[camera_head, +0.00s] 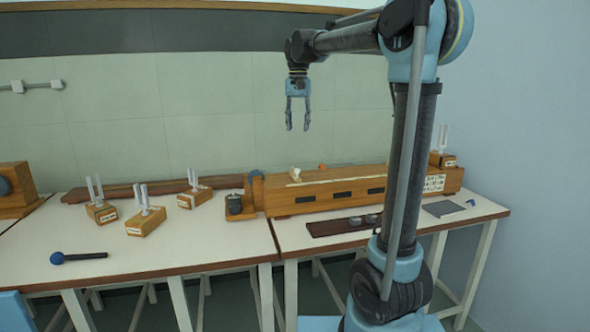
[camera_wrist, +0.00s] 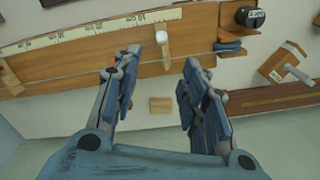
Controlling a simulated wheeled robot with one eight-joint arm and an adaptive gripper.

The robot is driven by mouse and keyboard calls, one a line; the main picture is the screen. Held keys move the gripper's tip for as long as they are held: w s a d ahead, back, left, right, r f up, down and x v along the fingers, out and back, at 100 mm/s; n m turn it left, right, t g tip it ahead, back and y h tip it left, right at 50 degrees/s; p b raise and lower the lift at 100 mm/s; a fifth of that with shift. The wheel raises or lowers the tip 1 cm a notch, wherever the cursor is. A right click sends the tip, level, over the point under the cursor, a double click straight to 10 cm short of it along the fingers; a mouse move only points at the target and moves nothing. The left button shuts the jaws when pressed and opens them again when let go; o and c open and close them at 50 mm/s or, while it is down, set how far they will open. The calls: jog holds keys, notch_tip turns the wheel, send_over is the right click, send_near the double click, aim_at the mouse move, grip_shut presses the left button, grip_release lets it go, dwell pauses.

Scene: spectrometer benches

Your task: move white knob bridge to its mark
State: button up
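The white knob bridge is a small wooden bar with a white round knob on top. In the head view the bridge (camera_head: 295,174) stands on the long wooden box (camera_head: 300,192). In the wrist view the bridge (camera_wrist: 165,51) lies across the box top beside the ruler (camera_wrist: 90,30), above the gap between my fingertips. My gripper (camera_head: 298,123) is open and empty, high above the box in the head view. It also shows open in the wrist view (camera_wrist: 160,63). I cannot make out the mark.
An orange knob (camera_head: 322,166) is right of the bridge, partly hidden by a finger in the wrist view. A string runs along the box. A black weight (camera_head: 234,204) hangs at its left end. Fork blocks (camera_head: 145,220) and a blue-headed mallet (camera_head: 75,257) occupy the left table.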

aim_at(295, 172)
notch_tip(295, 172, down, 17)
jog(key=shift+s+a+r, duration=0.1)
jog(key=shift+a+r, duration=0.05)
dwell(0.5)
grip_shut()
